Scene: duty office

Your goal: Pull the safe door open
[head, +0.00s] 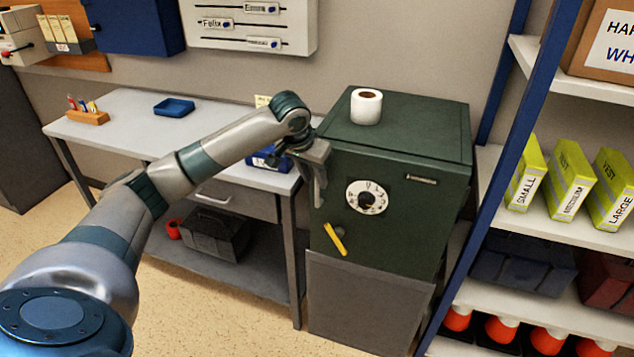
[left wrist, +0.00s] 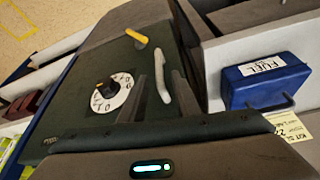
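The dark green safe (head: 420,130) stands on a grey base, its door shut flush. Its front carries a white dial (head: 367,197) and a yellow lever (head: 334,239); the dial (left wrist: 111,93) and lever (left wrist: 137,36) also show in the left wrist view. A pale grey pull handle (left wrist: 183,88) is on the door's side near the desk. My left gripper (head: 314,168) is at the door's left edge, by this handle. My right gripper is out of view.
A paper roll (head: 366,105) stands on the safe. A desk (head: 120,118) is close on the left, with a blue fuel box (left wrist: 265,78) near the safe. A shelf with blue posts (head: 510,150) stands close on the right. The floor before the desk is clear.

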